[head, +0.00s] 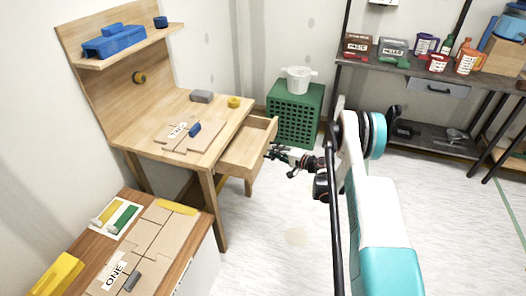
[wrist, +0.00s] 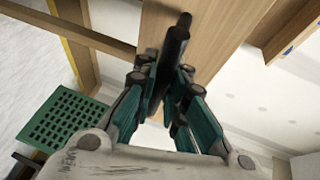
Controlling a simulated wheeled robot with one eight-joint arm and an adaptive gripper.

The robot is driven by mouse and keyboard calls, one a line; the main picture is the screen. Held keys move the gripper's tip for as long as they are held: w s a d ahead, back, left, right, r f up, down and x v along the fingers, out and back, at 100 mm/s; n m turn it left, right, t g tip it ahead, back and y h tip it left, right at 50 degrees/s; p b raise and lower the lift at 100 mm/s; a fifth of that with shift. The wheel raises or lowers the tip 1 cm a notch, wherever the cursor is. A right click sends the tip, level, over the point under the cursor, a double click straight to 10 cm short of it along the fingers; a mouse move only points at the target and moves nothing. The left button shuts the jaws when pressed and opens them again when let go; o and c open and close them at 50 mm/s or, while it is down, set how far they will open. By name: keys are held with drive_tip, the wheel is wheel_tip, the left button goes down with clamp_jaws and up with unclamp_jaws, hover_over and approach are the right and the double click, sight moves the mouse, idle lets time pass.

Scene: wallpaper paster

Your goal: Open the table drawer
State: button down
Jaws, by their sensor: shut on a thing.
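The wooden table (head: 190,110) stands against the wall in the head view. Its table drawer (head: 250,146) is pulled well out toward the right, and its inside looks empty. My gripper (head: 268,153) is at the drawer's front, on the right. In the wrist view, my gripper (wrist: 168,68) is shut on a dark drawer handle (wrist: 180,38) in front of the light wood drawer front (wrist: 210,25). In the head view the handle is hidden by my gripper.
A green crate (head: 294,113) with a white pot (head: 298,78) on it stands behind the drawer. A second table (head: 205,225) with boards is at front left. A dark shelf (head: 455,85) with containers is at back right. The floor (head: 275,235) in front is clear.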

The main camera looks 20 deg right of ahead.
drive_tip(key=shift+s+d, duration=0.6)
drive_tip(key=shift+d, duration=0.2)
drive_tip(key=shift+s+d, duration=0.6)
drive_tip(key=shift+d, duration=0.15)
drive_tip(key=c, duration=1.6)
unclamp_jaws()
drive_tip(key=v, duration=1.2)
drive_tip(key=shift+w, duration=0.1)
